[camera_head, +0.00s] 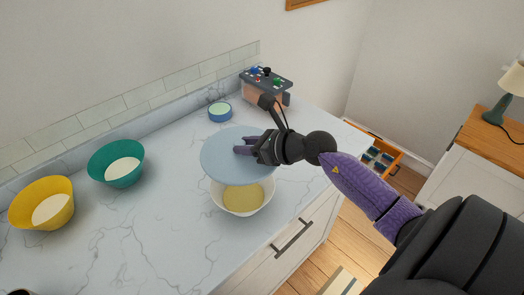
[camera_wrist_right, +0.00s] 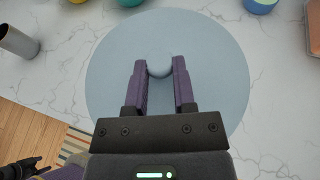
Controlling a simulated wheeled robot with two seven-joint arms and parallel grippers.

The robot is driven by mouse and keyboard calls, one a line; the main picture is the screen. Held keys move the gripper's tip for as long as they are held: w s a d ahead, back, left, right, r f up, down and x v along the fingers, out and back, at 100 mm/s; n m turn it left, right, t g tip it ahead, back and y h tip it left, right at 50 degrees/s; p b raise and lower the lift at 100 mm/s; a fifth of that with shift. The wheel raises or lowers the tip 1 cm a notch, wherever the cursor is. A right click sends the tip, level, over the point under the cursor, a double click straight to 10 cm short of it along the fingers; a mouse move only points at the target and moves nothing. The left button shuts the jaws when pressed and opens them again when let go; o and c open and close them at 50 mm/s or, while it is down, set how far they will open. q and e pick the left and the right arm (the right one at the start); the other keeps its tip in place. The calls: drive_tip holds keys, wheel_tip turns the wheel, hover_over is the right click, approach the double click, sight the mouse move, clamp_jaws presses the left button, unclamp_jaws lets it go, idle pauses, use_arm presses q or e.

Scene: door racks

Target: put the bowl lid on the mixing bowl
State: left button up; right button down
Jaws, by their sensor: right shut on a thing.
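The bowl lid (camera_head: 222,160) is a flat, pale blue disc with a round knob. My right gripper (camera_head: 241,149) is shut on its knob. In the right wrist view the lid (camera_wrist_right: 115,70) fills the middle, with the fingers of the gripper (camera_wrist_right: 160,72) on both sides of the knob. The mixing bowl (camera_head: 262,203) is white with yellow contents and stands near the counter's front edge. The lid hides the bowl's back part in the head view. It appears held above and behind the bowl, tilted in the picture; the exact gap cannot be told.
A teal bowl (camera_head: 102,163) and a yellow bowl (camera_head: 25,213) stand on the marble counter (camera_head: 150,230) at left. A small blue-green bowl (camera_head: 220,118) and a control box (camera_head: 268,92) stand at the back. A metal cup (camera_wrist_right: 18,42) shows in the wrist view.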

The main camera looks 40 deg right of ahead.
use_arm(q)
drive_tip(key=f+b, duration=0.1)
drive_tip(key=a+f+b, duration=0.2)
drive_tip(key=f, duration=0.1)
drive_tip(key=shift+s+a+b, duration=0.1)
drive_tip(key=shift+s+b, duration=0.1)
drive_tip(key=shift+b, duration=0.15)
use_arm(e)
wheel_tip(320, 180, down, 10)
drive_tip(key=shift+a, duration=0.15)
drive_tip(key=shift+f+b, duration=0.5)
drive_tip(key=shift+b, duration=0.1)
drive_tip(key=shift+c, duration=2.2)
unclamp_jaws()
use_arm(q)
drive_tip(key=shift+d+f, duration=0.4)
drive_tip(key=shift+f, duration=0.15)
